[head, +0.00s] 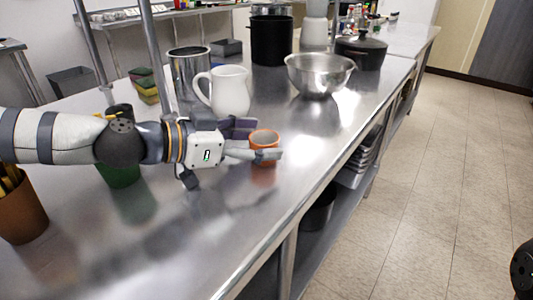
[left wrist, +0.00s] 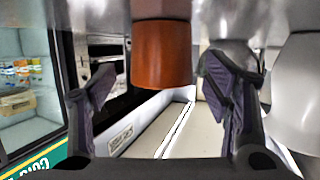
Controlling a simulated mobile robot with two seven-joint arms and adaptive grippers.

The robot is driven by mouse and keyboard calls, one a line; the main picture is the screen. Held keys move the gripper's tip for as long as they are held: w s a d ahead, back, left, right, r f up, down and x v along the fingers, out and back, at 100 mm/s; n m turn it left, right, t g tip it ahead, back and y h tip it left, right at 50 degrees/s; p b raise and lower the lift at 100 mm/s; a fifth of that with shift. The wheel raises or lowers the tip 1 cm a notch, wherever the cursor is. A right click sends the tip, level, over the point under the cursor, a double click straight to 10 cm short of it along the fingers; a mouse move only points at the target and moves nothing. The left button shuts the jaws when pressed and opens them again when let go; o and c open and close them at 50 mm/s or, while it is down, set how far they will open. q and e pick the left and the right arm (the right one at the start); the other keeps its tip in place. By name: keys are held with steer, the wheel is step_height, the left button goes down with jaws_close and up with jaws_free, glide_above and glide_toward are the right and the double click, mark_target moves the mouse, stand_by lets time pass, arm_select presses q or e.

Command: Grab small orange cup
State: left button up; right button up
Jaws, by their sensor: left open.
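The small orange cup (head: 264,141) stands upright on the steel counter, near its right edge. In the left wrist view the cup (left wrist: 161,53) shows as an orange-brown shape at the top, between the two fingers. My left gripper (head: 258,146) reaches in from the left at the cup, one finger passing in front of it. In the left wrist view the left gripper (left wrist: 165,95) has its fingers wide apart, one to each side of the cup. The head view does not clearly show whether a finger touches it.
A white pitcher (head: 231,92) and a steel canister (head: 188,72) stand behind my left gripper. A steel bowl (head: 319,75), a black pot (head: 271,40) and a lidded pan (head: 361,51) stand farther back. A brown holder (head: 22,213) is front left.

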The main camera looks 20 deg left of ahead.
arm_select(q)
steer(key=shift+w+r, duration=0.1)
steer(key=shift+r, duration=0.05)
steer(key=c, duration=1.3)
